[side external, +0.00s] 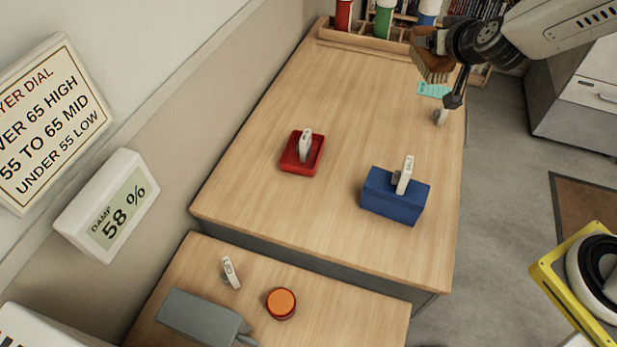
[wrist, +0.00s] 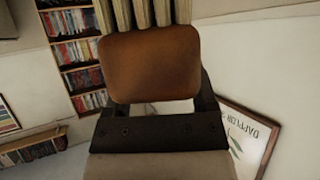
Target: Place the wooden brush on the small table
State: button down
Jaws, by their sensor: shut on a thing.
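The wooden brush (side external: 432,66) is in my gripper (side external: 445,41), above the far right part of the large wooden table. It has a brown wooden body and pale bristles; in the side view the bristles point down. In the wrist view, the brush's brown body (wrist: 150,65) fills the middle, between the dark fingers of my gripper (wrist: 153,104), with its bristles at the top. A smaller wooden table (side external: 329,306) stands at the near end of the large one, well away from the brush.
The large table (side external: 340,110) carries a red tray (side external: 288,160), a blue box (side external: 390,205) and a cyan note (side external: 433,90). A wooden rack (side external: 362,42) with bottles stands at its far end. The smaller table holds an orange-topped round thing (side external: 281,303) and a grey box (side external: 200,318).

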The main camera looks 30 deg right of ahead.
aim_at(433, 82)
jog(key=shift+d+f, duration=0.1)
jog(key=shift+d+f+n+y, duration=0.15)
jog(key=shift+d+f, duration=0.05)
jog(key=shift+f, duration=0.25)
jog(key=shift+d+f+n+y, duration=0.15)
jog(key=shift+f, duration=0.3)
jog(key=shift+s+d+f+n+y, duration=0.1)
jog(key=shift+s+f+n+y, duration=0.1)
jog(key=shift+f, duration=0.3)
jog(key=shift+s+f+n+y, duration=0.1)
jog(key=shift+f+n+y, duration=0.1)
jog(key=shift+f, duration=0.3)
jog(key=shift+s+f+n+t+y, duration=0.15)
jog(key=shift+f+n+y, duration=0.15)
jog(key=shift+f, duration=0.3)
jog(key=shift+s+f+n+t+y, duration=0.2)
jog(key=shift+f+y, duration=0.1)
jog(key=shift+f, duration=0.25)
jog(key=shift+s+a+f+n+y, duration=0.2)
jog(key=shift+a+f+n+y, duration=0.1)
jog(key=shift+f, duration=0.2)
jog(key=shift+s+a+f+n+y, duration=0.2)
jog(key=shift+a+f, duration=0.05)
jog(key=shift+f, duration=0.2)
jog(key=shift+r, duration=0.1)
